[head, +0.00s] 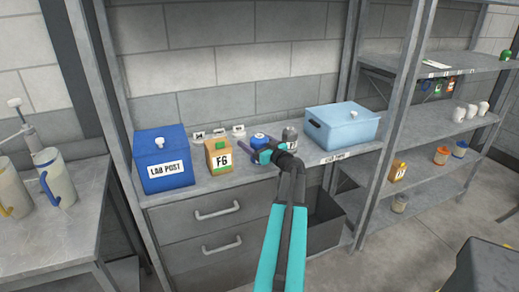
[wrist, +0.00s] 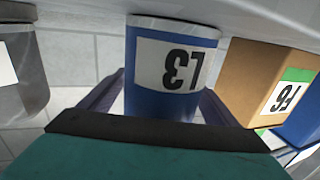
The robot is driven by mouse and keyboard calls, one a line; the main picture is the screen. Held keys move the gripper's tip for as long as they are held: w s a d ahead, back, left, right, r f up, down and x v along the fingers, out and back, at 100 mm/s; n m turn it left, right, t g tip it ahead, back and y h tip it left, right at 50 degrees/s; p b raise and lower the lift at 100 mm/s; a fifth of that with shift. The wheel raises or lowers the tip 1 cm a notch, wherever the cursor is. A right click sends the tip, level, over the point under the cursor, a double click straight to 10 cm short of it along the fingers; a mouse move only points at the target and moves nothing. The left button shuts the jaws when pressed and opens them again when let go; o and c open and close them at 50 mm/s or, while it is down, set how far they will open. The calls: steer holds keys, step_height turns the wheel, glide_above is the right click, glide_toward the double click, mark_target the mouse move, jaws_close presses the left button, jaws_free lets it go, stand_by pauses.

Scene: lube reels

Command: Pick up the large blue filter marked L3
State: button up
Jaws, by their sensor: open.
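The large blue filter (head: 258,140) stands on the shelf counter, mostly hidden behind my gripper in the head view. In the wrist view, which is upside down, the blue filter (wrist: 146,103) fills the middle, and its white label reads L3. My gripper (head: 254,149) is open. In the wrist view its dark fingers (wrist: 160,98) lie one on each side of the filter's body. I cannot tell whether they touch it.
A brown F6 box (head: 219,157) and a blue LAB POST box (head: 163,160) stand to the left. A grey canister (head: 290,136) stands close on the right, then a light blue bin (head: 343,127). Small white tags (head: 219,133) line the back.

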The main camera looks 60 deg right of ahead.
stand_by(0.4)
steer(key=c, duration=1.5)
steer(key=shift+r, duration=0.15)
steer(key=shift+r+b, duration=0.8)
steer(key=shift+r, duration=0.85)
steer(key=s+b, duration=0.1)
steer(key=s, duration=0.4)
steer(key=s+d+r+b, duration=0.1)
steer(key=s, duration=0.4)
steer(key=s+d+b, duration=0.1)
steer(key=s+b, duration=0.1)
steer(key=s, duration=0.4)
steer(key=shift+d+r, duration=0.1)
steer(key=shift+r, duration=0.15)
